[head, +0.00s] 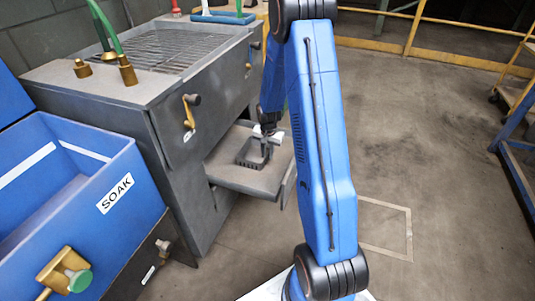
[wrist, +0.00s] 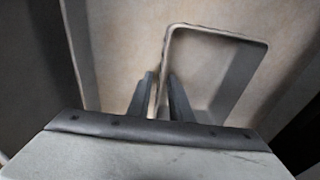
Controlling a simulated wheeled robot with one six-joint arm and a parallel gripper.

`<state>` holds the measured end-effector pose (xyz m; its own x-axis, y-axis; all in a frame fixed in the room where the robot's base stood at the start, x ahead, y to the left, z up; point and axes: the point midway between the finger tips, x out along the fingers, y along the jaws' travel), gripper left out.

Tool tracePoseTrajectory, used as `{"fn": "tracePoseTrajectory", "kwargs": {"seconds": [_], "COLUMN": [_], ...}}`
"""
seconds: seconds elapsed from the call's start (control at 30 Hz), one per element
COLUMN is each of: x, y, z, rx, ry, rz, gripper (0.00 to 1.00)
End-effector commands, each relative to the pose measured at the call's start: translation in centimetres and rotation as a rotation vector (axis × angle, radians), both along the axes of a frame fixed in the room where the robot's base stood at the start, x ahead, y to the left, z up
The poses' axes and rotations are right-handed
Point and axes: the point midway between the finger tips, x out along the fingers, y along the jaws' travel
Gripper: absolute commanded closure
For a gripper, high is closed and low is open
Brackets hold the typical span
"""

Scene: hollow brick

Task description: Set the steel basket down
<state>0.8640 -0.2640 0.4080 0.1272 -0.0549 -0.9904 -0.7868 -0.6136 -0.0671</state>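The steel basket (head: 243,155) is a small dark open box in the head view, at the grey pull-out shelf (head: 225,175) on the machine's side. My gripper (head: 265,140) is above its right part, partly hidden by my arm. In the wrist view, the basket's rectangular rim (wrist: 225,35) shows upright below me. My gripper's two dark fingers (wrist: 161,75) stand close on either side of one basket wall, with only a narrow gap between them, and look shut on it. I cannot tell whether the basket's bottom touches the shelf.
A blue SOAK tank (head: 65,175) with a brass valve (head: 62,272) stands at the left. The grey machine (head: 155,110) has a wire rack on top and a brass handle (head: 190,110) on its side. The floor at the right is open, with a yellow rail (head: 430,50) behind.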

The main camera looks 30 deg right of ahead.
Motion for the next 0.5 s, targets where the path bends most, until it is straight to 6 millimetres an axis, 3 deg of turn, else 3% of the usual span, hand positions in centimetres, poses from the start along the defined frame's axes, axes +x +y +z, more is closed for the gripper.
{"fn": "tracePoseTrajectory", "kwargs": {"seconds": [0.33, 0.5], "x": [0.0, -0.1], "y": [0.0, 0.0], "z": [0.2, 1.7], "rx": [0.000, -0.001], "ry": [-0.001, -0.002], "rz": [0.000, 0.000], "gripper": [0.78, 0.78]}}
